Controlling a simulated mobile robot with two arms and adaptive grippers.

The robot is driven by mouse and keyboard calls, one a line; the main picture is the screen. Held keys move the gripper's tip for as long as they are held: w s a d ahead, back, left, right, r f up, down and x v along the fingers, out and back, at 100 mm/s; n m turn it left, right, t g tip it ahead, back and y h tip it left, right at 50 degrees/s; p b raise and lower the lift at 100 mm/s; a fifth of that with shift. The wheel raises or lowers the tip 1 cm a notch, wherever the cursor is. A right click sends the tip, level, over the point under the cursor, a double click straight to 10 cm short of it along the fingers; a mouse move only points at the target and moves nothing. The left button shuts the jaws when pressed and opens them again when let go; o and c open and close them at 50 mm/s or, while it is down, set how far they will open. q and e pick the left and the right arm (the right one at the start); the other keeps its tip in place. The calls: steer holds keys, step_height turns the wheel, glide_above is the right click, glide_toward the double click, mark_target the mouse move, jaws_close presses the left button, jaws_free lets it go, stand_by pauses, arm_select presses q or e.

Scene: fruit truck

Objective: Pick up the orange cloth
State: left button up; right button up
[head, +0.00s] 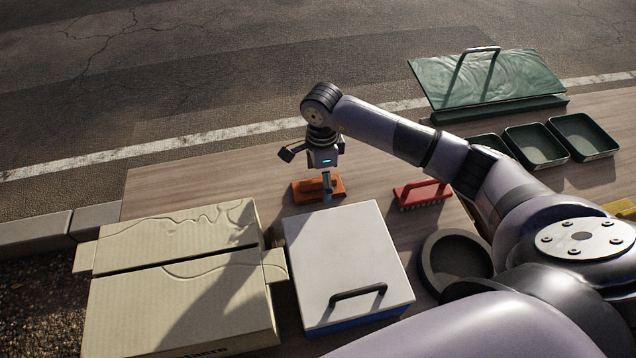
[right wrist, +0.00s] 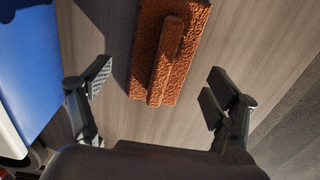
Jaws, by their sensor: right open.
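The orange cloth (head: 312,190) lies flat on the wooden table, behind the white-lidded box. In the right wrist view the orange cloth (right wrist: 187,62) has a shaggy surface and a raised strip along its middle. My right gripper (head: 326,186) is above the cloth in the head view and hides part of it. In the right wrist view my right gripper (right wrist: 158,88) is open and empty, with one finger on each side of the cloth's near end and apart from it. My left gripper is not in view.
A white-lidded blue box (head: 345,240) stands in front of the cloth, with a cardboard box (head: 170,290) to its left. A red brush (head: 425,193), a dark round bowl (head: 430,265) and green trays (head: 535,145) are to the right. The table (head: 180,180) is clear left of the cloth.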

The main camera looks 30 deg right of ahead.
mark_target(321, 180)
steer(key=shift+f, duration=0.8)
steer(key=shift+c, duration=0.2)
steer(key=c, duration=1.3)
steer(key=shift+r, duration=0.1)
step_height(321, 180, up, 20)
steer(key=b, duration=0.2)
